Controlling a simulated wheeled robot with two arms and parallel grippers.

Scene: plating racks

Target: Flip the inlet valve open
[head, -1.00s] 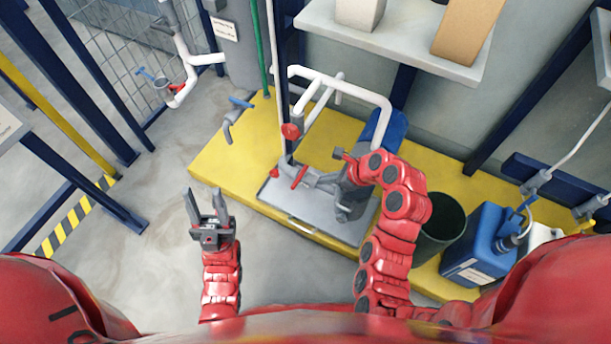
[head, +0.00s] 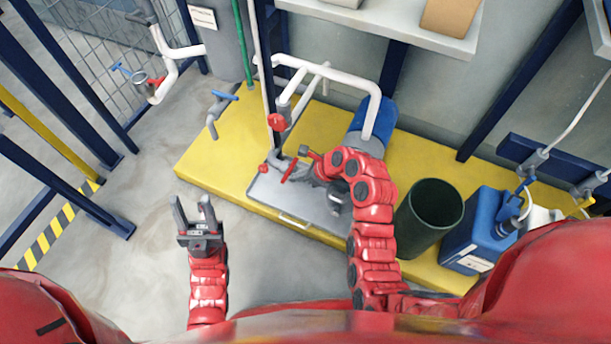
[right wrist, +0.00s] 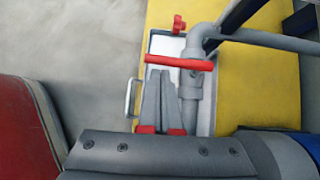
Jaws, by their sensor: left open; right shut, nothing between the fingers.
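A red lever handle (head: 290,172) sits on the grey pipe over the metal tray, in front of the pump. It also shows in the right wrist view (right wrist: 180,63), lying crosswise to the grey pipe (right wrist: 192,100). No label shows that this is the inlet valve. My right gripper (head: 312,155) is just right of the lever, partly hidden by my wrist. In the right wrist view its fingers (right wrist: 160,74) are shut and empty, their tips close to the lever; contact cannot be told. My left gripper (head: 194,205) is open and empty, over the floor left of the tray.
A small red knob (head: 263,168) and a red round handle (head: 277,122) are near the lever. White pipes (head: 335,77) rise behind it. A dark green bin (head: 432,208) and a blue canister (head: 478,238) stand to the right on the yellow platform (head: 222,158).

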